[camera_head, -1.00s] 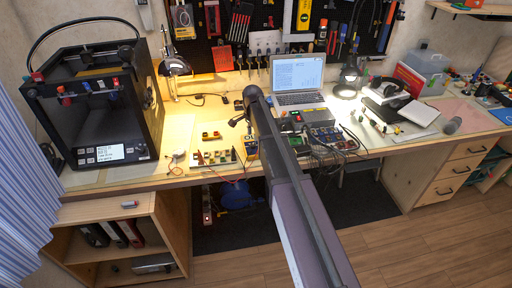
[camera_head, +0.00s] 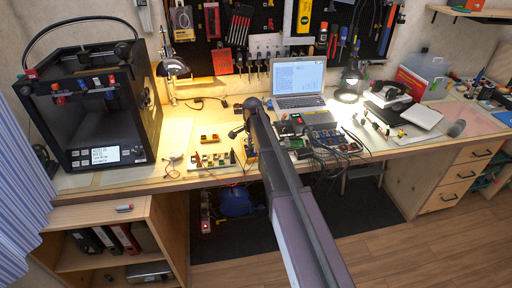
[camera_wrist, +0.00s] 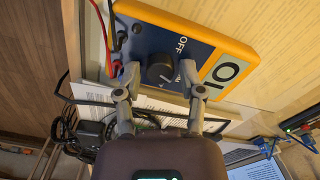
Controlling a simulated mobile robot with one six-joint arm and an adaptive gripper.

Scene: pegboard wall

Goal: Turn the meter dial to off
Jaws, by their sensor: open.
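The meter (camera_wrist: 205,42) is a blue panel with an orange-yellow rim, tilted in the wrist view, with "OFF" printed near its dial. The dial (camera_wrist: 158,68) is a round black knob with a pale pointer mark. My gripper (camera_wrist: 160,72) is open, with one finger on each side of the dial; whether the fingers touch it I cannot tell. In the head view my arm hides most of the meter, and only a sliver of it (camera_head: 251,153) shows beside my gripper (camera_head: 240,130).
Red and black leads (camera_wrist: 101,35) run from the meter's end. A breadboard (camera_head: 212,160) lies to the left on the bench, and a laptop (camera_head: 298,82) stands behind. A 3D printer (camera_head: 90,105) fills the bench's left end. Cables and boxes crowd the right side.

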